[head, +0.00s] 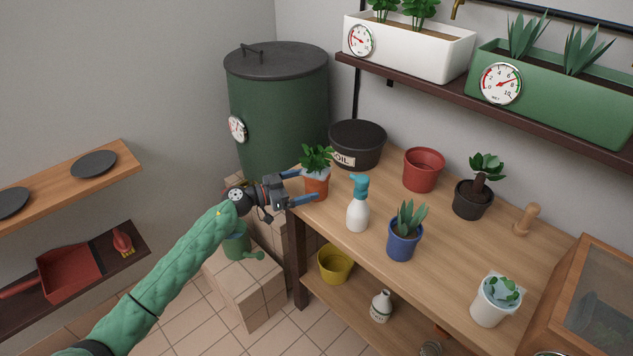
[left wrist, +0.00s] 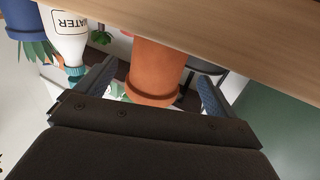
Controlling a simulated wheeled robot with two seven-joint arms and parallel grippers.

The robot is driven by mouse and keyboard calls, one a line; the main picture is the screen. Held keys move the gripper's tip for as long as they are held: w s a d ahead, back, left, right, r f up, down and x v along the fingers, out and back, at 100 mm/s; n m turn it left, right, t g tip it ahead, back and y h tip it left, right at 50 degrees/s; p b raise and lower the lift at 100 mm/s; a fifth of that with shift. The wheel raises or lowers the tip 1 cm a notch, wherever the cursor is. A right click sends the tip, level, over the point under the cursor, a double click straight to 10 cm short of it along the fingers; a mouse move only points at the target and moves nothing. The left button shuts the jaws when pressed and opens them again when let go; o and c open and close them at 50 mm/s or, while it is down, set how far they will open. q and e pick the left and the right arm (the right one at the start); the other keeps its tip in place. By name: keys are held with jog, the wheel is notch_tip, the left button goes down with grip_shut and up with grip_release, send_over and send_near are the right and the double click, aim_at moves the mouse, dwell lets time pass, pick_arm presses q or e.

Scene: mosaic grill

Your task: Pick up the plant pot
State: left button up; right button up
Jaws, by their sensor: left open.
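A terracotta plant pot (head: 316,187) with a leafy green plant stands upright at the near left corner of the wooden table. My left gripper (head: 306,186) is open and level with this pot, its blue fingers reaching to either side of it. In the left wrist view, the pot (left wrist: 157,68) shows upside down between the two finger tips (left wrist: 155,80). Gaps show between pot and fingers there, and the jaws are not closed on it. My right gripper is not in view.
A white spray bottle (head: 358,208) stands just right of the pot, with a blue pot (head: 404,240) beyond it. A black soil tub (head: 357,148) and an empty red pot (head: 423,170) are behind. A green barrel (head: 280,110) stands at the back left.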

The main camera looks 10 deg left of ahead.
aim_at(313, 181)
pick_arm(q)
jog(key=x, duration=0.3)
jog(key=shift+d+r+p, duration=0.2)
jog(key=shift+r+p, duration=0.15)
jog(key=shift+w+d+f, duration=0.15)
jog(key=shift+w+d, duration=0.1)
jog(key=shift+d, duration=0.2)
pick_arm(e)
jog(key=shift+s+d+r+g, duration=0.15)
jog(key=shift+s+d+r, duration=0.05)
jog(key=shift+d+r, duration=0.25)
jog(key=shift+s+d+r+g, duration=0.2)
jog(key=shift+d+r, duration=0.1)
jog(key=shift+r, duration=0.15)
pick_arm(q)
jog(key=c, duration=1.4)
notch_tip(313, 181, up, 10)
jog(key=shift+f, duration=0.15)
jog(key=shift+r, duration=0.2)
jog(key=shift+s, duration=0.1)
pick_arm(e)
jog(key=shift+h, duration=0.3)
